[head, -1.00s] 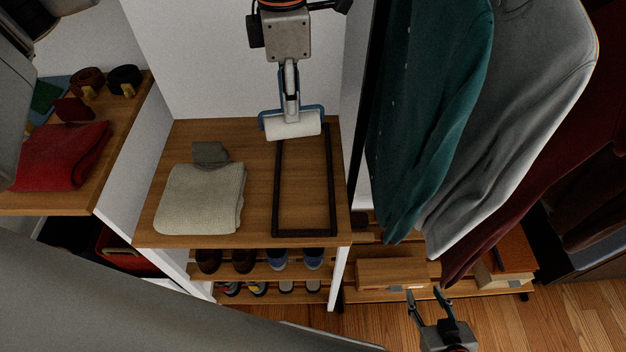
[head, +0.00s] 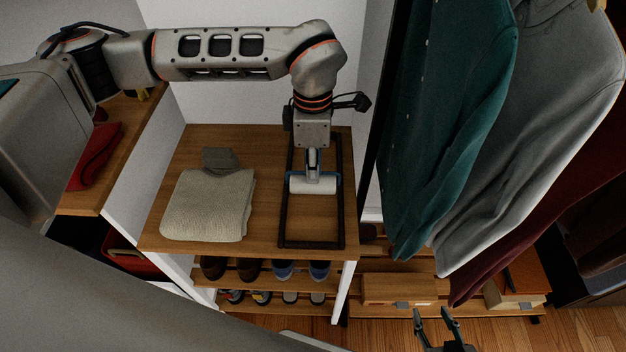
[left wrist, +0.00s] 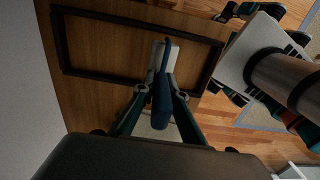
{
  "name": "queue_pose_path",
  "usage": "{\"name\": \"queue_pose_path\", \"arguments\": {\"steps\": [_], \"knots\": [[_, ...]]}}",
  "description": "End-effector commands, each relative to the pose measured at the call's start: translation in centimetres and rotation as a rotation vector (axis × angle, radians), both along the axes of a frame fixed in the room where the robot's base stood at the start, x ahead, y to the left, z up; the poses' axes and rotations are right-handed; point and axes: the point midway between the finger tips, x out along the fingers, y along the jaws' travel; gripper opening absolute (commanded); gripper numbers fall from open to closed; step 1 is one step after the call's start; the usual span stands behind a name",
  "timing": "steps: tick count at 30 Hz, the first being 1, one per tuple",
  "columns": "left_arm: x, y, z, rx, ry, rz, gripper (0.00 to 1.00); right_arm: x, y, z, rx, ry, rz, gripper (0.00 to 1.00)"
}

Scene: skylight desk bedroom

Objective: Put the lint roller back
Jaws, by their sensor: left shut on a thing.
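The lint roller (head: 313,185) has a white roll, a blue frame and a dark blue handle. My left gripper (head: 312,165) is shut on its handle and points down. The left wrist view shows the handle (left wrist: 162,100) between the fingers (left wrist: 160,95), with the white roll beyond. The roller is over the black rectangular frame (head: 285,215) on the wooden shelf top (head: 265,235), within its outline in the head view. I cannot tell whether the roll touches the wood. My right gripper (head: 435,318) is at the bottom edge, its fingers apart and nothing between them.
A folded beige cloth (head: 207,205) and a small grey-green folded item (head: 221,160) lie left of the frame. Shoes (head: 284,270) stand on the racks below. A teal shirt (head: 450,130) and a grey garment (head: 540,120) hang at the right.

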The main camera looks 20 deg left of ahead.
Motion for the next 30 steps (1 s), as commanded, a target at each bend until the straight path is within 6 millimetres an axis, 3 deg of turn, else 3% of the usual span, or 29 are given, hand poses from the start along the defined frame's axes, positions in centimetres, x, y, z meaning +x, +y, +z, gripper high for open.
{"name": "queue_pose_path", "arguments": {"steps": [5,12,24,25,26,30], "knots": [[0.0,0.0,-1.0,0.0,0.001,0.0,0.0,0.0,0.0,0.0,-0.001,0.0,0.001,0.4],[-0.1,0.0,-4.3,-0.001,0.002,0.0,0.0,0.0,0.0,-0.2,-0.002,0.001,0.001,0.4],[0.0,0.0,-4.8,-0.001,-0.001,-0.001,0.0,0.2,-0.1,0.0,-0.002,-0.006,0.001,0.4],[0.0,0.0,-4.8,-0.001,-0.001,-0.001,0.17,0.2,-0.1,0.0,-0.003,-0.006,0.0,0.4],[0.0,0.0,-4.8,-0.001,-0.001,-0.001,0.25,0.2,-0.1,0.0,-0.003,-0.006,0.0,0.4],[0.0,0.0,-4.8,0.0,0.0,-0.001,0.28,0.3,-0.1,0.1,-0.003,-0.006,0.0,0.4]]}}
